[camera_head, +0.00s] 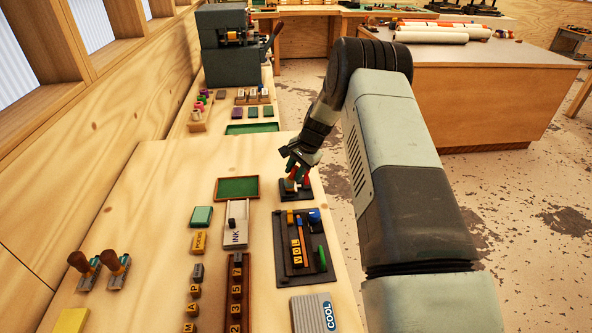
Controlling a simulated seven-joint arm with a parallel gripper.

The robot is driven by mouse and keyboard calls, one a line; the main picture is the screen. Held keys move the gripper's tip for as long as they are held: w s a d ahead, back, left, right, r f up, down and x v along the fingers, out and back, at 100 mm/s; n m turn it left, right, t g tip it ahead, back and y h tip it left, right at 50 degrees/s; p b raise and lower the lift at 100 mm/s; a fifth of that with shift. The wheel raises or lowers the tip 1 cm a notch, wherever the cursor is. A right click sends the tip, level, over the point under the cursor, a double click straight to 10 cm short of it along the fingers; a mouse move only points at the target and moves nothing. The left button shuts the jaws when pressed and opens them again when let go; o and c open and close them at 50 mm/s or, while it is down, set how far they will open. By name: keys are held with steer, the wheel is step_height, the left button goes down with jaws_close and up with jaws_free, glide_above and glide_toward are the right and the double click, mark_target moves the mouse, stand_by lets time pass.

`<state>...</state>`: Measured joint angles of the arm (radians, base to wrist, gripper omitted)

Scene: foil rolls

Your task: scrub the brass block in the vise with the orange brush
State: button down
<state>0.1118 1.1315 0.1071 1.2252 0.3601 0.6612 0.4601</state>
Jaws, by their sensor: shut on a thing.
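My gripper (298,167) is low over the right edge of the near table, shut on a small orange thing (297,174) that looks like the orange brush. Most of it is hidden by the fingers. Right beneath is a small black stand (295,194) with orange and red parts; I cannot tell whether the brush touches it. Nearer to me, a dark tray-like fixture (279,262), which may be the vise, holds a yellow-brass block lettered VOL (296,252). Beside the block are a long narrow bar, a blue part and a green part.
Left of the fixture are a grey-white INK box (236,232), a green-lined tray (238,188) and a wooden rack of numbered blocks (236,292). A grey COOL pad (313,313) lies in front. Two wooden-handled stamps (98,268) stand left.

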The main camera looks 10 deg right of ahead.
steer(key=shift+w, duration=2.45)
steer(key=shift+s, duration=3.2)
step_height(320, 180, up, 8)
steer(key=shift+s, duration=0.15)
step_height(320, 180, up, 4)
steer(key=w, duration=0.3)
steer(key=shift+s+f, duration=0.1)
steer(key=shift+f, duration=2.45)
